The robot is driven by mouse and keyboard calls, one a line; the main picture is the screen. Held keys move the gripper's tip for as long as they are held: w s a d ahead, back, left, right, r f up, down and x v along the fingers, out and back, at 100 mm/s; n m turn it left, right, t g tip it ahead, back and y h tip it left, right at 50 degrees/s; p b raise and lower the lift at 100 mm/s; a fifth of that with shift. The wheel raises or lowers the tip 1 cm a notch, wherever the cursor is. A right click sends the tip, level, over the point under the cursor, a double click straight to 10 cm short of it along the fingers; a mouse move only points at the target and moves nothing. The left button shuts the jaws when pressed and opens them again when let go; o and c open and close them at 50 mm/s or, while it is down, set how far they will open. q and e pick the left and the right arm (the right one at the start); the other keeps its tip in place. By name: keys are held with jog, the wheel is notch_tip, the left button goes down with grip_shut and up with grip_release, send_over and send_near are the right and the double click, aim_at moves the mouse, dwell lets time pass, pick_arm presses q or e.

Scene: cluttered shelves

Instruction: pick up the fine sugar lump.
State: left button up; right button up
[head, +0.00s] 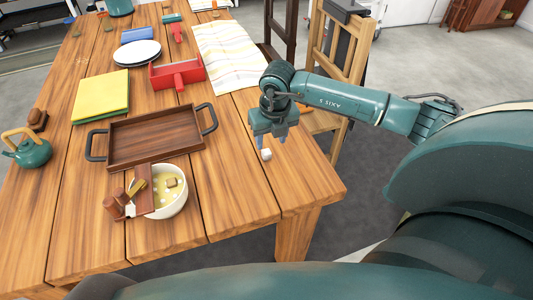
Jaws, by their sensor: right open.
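A small white cube, which looks like the fine sugar lump (266,154), sits on the wooden table near its right front corner. My right gripper (269,138) points down just above and behind the lump, with its fingers open. The lump appears free of the fingers, though the exact gap is hard to judge from this angle. My left gripper is not in view.
A brown tray (112,160) with dark handles lies left of the gripper. A white bowl (176,207) with brown pieces stands in front. Table around the lump is clear.

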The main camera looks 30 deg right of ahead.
aim_at(267, 151)
jog(key=shift+w+a+f, duration=0.1)
jog(key=shift+w+f, duration=0.2)
jog(key=shift+f, duration=0.65)
jog(key=shift+w+d+f, duration=0.1)
jog(key=shift+w+f, duration=0.2)
jog(key=shift+f, duration=0.6)
jog(key=shift+w+a+f, duration=0.1)
jog(key=shift+w+f, duration=0.2)
jog(key=shift+f, duration=0.65)
grip_shut()
